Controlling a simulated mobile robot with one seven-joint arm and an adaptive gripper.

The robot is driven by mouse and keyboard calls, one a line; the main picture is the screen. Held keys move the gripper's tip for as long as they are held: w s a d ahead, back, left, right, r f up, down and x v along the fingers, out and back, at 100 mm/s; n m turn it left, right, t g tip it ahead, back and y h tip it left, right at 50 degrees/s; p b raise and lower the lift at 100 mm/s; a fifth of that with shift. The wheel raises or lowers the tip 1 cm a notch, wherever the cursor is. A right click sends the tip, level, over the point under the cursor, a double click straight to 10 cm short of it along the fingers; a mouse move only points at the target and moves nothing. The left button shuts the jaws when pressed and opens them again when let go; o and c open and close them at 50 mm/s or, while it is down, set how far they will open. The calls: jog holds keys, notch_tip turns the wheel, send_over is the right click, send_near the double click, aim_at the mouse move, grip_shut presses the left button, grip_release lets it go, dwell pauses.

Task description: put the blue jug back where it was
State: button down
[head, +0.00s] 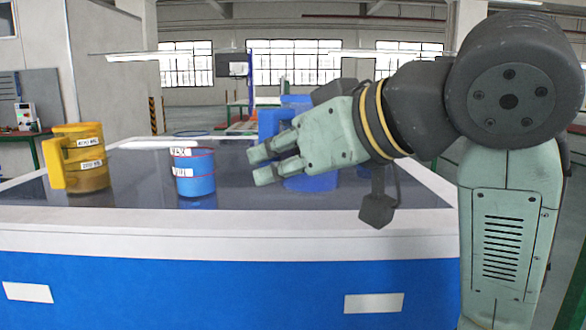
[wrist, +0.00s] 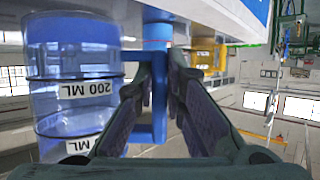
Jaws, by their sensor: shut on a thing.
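The blue jug (head: 270,122) is at the middle of the table in the head view, mostly hidden behind my gripper (head: 257,166). In the wrist view the see-through blue jug (wrist: 62,108) fills the left side, with "200 ML" labels. Its handle (wrist: 157,118) passes between the fingers of my gripper (wrist: 160,85), which is shut on it. I cannot tell whether the base of the jug touches the tabletop.
The table (head: 230,222) has a dark glossy top with a pale rim. A smaller blue labelled container (head: 194,174) stands left of my gripper. A yellow jug (head: 86,178) stands farther left. Clear tabletop lies between these two.

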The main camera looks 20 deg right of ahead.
jog(key=w+d+p, duration=0.1)
jog(key=w, duration=0.2)
jog(key=w+d+p, duration=0.1)
jog(key=w, duration=0.3)
jog(key=w+d+f+p, duration=0.1)
jog(key=w+d, duration=0.1)
jog(key=w, duration=0.1)
jog(key=shift+w+d, duration=0.1)
jog(key=shift+w, duration=0.2)
jog(key=shift+w+f, duration=0.1)
jog(key=shift+w, duration=0.05)
jog(key=shift+d+f, duration=0.1)
jog(key=shift+f, duration=0.25)
jog(key=shift+f+p, duration=0.5)
jog(key=shift+f, duration=0.85)
jog(key=shift+f, duration=0.2)
jog(key=c, duration=1.7)
grip_release()
jog(key=shift+o, duration=0.2)
